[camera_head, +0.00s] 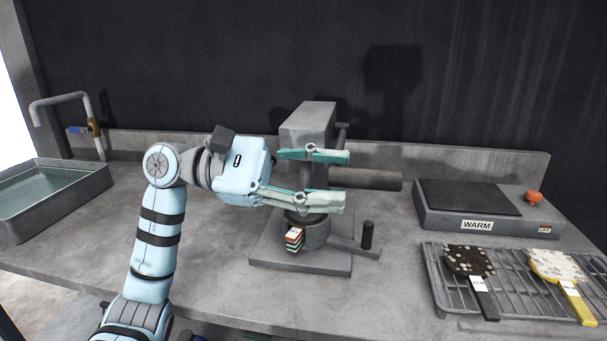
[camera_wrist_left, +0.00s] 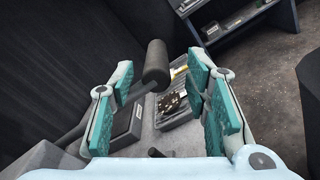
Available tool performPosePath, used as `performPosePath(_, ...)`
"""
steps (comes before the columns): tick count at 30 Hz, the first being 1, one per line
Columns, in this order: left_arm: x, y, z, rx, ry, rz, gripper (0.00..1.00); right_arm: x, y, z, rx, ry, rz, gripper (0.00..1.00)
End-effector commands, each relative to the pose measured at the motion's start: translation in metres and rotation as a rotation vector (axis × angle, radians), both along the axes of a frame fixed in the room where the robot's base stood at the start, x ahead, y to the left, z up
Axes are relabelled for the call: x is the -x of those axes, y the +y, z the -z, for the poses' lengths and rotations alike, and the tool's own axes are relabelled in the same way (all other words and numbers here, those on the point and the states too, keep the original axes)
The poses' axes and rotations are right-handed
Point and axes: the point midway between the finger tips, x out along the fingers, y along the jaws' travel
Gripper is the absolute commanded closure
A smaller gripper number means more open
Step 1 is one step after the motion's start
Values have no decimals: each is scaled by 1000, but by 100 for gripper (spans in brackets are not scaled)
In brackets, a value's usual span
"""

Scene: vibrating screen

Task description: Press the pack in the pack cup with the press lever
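The grey press (camera_head: 308,122) stands on a flat base plate (camera_head: 300,256) in the middle of the counter. The pack cup (camera_head: 318,232) sits under it, with a side handle ending in a black knob (camera_head: 367,236). The press lever's thick dark handle (camera_head: 375,180) points right, and shows between my fingers in the left wrist view (camera_wrist_left: 157,64). My left gripper (camera_head: 346,180) is open in front of the press, its fingers above and below the handle's level. I cannot tell whether it touches the handle. My right gripper is not in view.
A warming plate (camera_head: 472,205) with a red knob stands at the right. A wire rack (camera_head: 455,297) holds a dark paddle (camera_head: 466,262) and a yellow-handled paddle (camera_head: 556,266). A sink (camera_head: 50,205) with a tap is at the left. The front left counter is clear.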

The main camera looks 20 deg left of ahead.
Motion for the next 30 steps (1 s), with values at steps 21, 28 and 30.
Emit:
performPosePath(21, 9, 55, 1, -1, 2, 2, 59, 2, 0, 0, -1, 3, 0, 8)
performPosePath(28, 9, 54, -33, -1, 2, 2, 59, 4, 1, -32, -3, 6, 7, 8)
performPosePath(30, 9, 54, -48, -1, 2, 2, 59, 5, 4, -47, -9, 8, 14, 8)
